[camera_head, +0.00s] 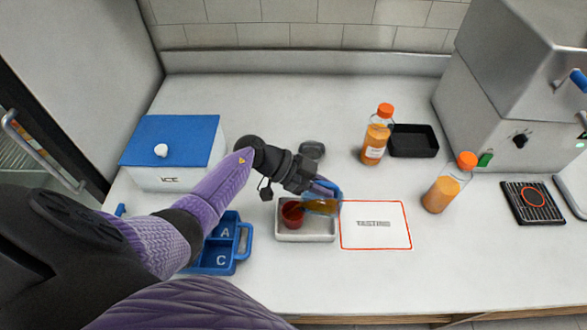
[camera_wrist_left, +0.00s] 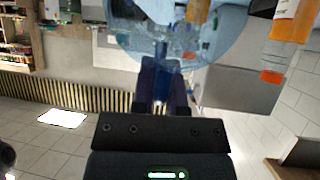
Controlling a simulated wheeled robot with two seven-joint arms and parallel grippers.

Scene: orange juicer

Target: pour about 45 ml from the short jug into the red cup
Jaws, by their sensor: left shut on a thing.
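My left gripper (camera_head: 318,188) is shut on the short jug (camera_head: 322,206), a see-through jug with blue parts and amber liquid in it. The jug is tipped toward the left, its mouth side close to the red cup (camera_head: 292,214). The red cup stands in the left part of a white tray (camera_head: 306,238). I cannot make out a stream between jug and cup. In the left wrist view the gripper's fingers (camera_wrist_left: 165,88) hold the jug's blue handle, and the clear bluish jug body (camera_wrist_left: 215,40) shows beyond them. My right gripper is not in view.
A white card marked TESTING (camera_head: 376,237) lies right of the tray. Two orange-capped bottles (camera_head: 376,138) (camera_head: 441,192) and a black tray (camera_head: 413,142) stand further right. A blue-lidded ice box (camera_head: 172,178) and a blue caddy (camera_head: 244,242) are left. The counter's back middle is mostly clear.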

